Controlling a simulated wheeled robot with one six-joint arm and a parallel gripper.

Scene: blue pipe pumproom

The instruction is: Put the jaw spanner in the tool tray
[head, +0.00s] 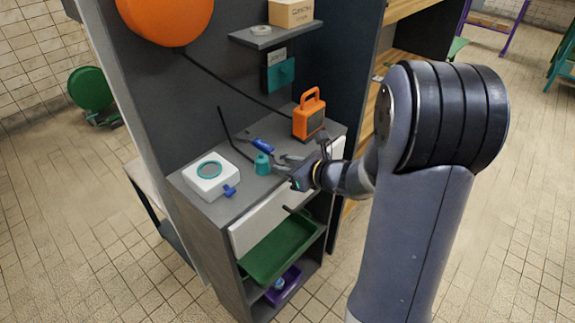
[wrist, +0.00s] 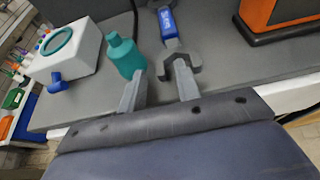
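The jaw spanner (head: 262,145) has a blue handle and grey metal ends, and lies on the grey worktop. In the wrist view the spanner (wrist: 168,22) points toward me, its open jaw close to my right finger; I cannot tell if they touch. My gripper (head: 284,164) is low over the worktop's front edge. In the wrist view my gripper (wrist: 160,80) has its fingers apart with nothing held between them. A green tray (head: 281,249) sits on a shelf below the worktop, and a purple tray (head: 284,287) lower down. Neither shows which is the tool tray.
A teal bottle (wrist: 124,55) stands just beyond my left finger. A white box with a teal ring (head: 211,177) is at the worktop's left; an orange lantern-like device (head: 309,115) is at its right. A small shelf (head: 276,35) juts from the back panel above.

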